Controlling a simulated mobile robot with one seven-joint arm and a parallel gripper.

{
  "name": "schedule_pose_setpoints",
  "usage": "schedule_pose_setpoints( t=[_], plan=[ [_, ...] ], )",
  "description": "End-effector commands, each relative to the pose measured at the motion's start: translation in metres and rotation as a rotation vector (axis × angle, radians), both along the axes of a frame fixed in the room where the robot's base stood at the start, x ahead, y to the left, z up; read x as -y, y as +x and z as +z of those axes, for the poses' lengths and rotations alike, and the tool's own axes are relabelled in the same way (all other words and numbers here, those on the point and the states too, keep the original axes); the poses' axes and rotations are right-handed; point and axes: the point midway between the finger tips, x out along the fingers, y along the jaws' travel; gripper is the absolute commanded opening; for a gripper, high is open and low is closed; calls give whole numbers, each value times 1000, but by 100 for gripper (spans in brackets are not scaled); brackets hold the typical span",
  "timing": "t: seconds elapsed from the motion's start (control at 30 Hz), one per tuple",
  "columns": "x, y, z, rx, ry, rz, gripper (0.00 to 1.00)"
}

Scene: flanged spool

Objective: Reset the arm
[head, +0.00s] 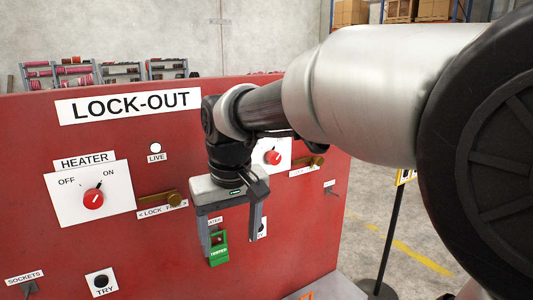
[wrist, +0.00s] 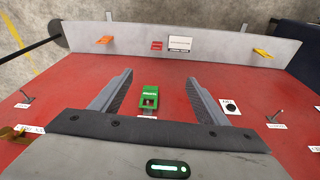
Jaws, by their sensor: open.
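My gripper (head: 230,240) hangs from my arm, pointing down in front of a red lock-out panel (head: 130,235). Its two fingers are wide apart and hold nothing. In the wrist view my gripper (wrist: 160,78) shows the same open fingers. A green tester (head: 219,252) on the panel appears near the left finger in the head view. In the wrist view the green tester (wrist: 149,97) lies between the fingers in the picture, touching neither. My arm comes in from the right and hides part of the panel.
The panel carries a red heater knob (head: 93,199), a second red knob (head: 272,157), brass lock tabs (head: 163,199) and a TRY button (head: 101,281). A grey shelf (wrist: 215,43) shows in the wrist view. A sign post (head: 391,235) stands at right.

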Motion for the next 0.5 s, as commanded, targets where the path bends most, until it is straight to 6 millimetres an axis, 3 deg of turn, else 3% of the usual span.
schedule_pose_setpoints(
  t=[0.17, 0.3, 0.4, 0.5],
  plan=[
    [62, -25, 30, 65, 13, -104, 68],
    [119, -60, 48, 129, 29, -212, 68],
    [159, -92, 52, 181, 47, -302, 68],
    [186, -120, 49, 225, 64, -376, 68]
  ],
)
